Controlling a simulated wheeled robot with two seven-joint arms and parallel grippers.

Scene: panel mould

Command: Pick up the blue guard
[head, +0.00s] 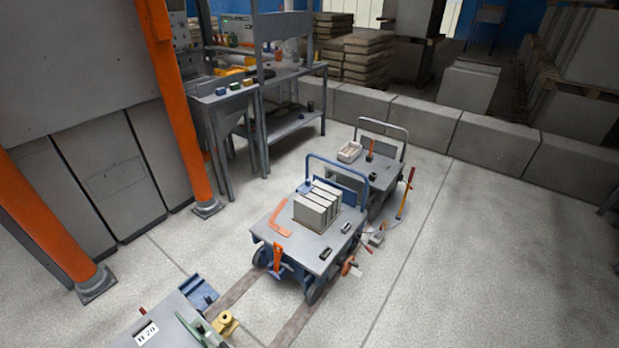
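Neither of my grippers is in view. Two blue items could be the blue guard, and I cannot tell which one it is. A small blue ribbed piece (200,293) is at the edge of a grey surface (125,338) at the bottom left. A blue panel (345,194) stands behind several grey blocks (316,205) on the cart (300,246) in the middle, below its blue handle. Nothing of mine is seen touching either one.
Another cart (375,183) with a grey handle stands just behind. Two orange posts (180,105) rise at the left beside grey cabinets. A workbench (250,88) and a low block wall (420,120) are at the back. The floor (490,260) at the right is clear.

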